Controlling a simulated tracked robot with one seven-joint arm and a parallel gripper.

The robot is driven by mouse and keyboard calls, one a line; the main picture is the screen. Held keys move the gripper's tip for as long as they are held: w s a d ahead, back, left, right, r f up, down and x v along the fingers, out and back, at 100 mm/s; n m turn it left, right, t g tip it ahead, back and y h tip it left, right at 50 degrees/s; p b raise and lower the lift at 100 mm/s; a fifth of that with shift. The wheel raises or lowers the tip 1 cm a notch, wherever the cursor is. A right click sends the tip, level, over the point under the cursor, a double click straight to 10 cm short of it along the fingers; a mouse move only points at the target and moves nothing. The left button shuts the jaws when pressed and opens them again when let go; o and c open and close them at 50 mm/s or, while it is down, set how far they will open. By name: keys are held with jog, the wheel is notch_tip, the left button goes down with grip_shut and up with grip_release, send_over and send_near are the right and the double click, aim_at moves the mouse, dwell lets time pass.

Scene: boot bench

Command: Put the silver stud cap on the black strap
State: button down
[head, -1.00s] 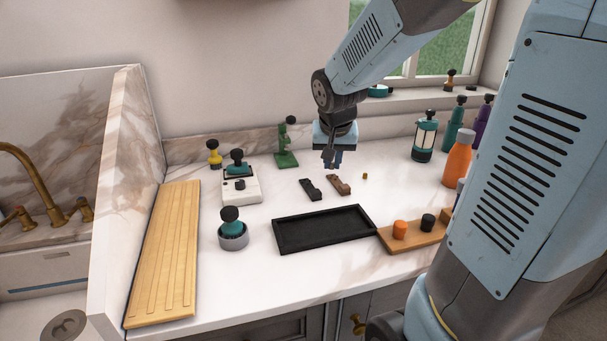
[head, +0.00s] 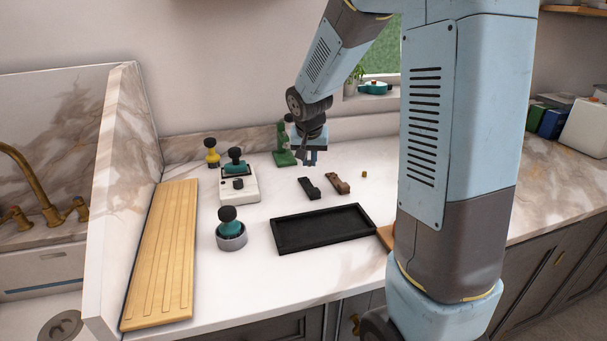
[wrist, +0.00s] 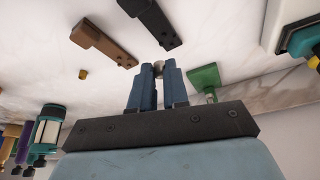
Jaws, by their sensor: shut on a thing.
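My gripper (head: 309,162) is shut on the small silver stud cap (wrist: 158,69), which shows as a grey bit between the fingertips in the wrist view. The fingers hide most of it, and it cannot be made out in the head view. The black strap (head: 309,188) lies on the counter, just in front of and below my gripper; it also shows at the top of the wrist view (wrist: 154,22). My gripper is apart from the strap.
A brown strap (head: 338,184) lies right of the black one, with a small brass cap (head: 364,174) beyond it. A black tray (head: 322,229) lies in front. A green stand (head: 283,157) is close behind left. A white device (head: 240,188) stands left.

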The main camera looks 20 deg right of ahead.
aim_at(305, 181)
jog(key=shift+w+a+f, duration=0.2)
jog(key=shift+w+f, duration=1.3)
jog(key=shift+f, duration=0.3)
notch_tip(305, 181, down, 3)
jog(key=c, duration=1.1)
grip_release()
jog(key=shift+s+f, duration=0.1)
jog(key=shift+a, duration=0.1)
jog(key=v, duration=1.1)
jog(key=s+r+n, duration=0.1)
jog(key=s+r, duration=0.2)
jog(key=s, duration=0.6)
jog(key=s+d+r+n+y, duration=0.1)
jog(key=s+r, duration=0.3)
jog(key=s, duration=0.5)
jog(key=s+r+n+t, duration=0.1)
jog(key=s+r, duration=0.3)
jog(key=s, duration=0.6)
jog(key=shift+d+r+n, duration=0.15)
jog(key=shift+d+n, duration=0.2)
jog(key=shift+n, duration=0.05)
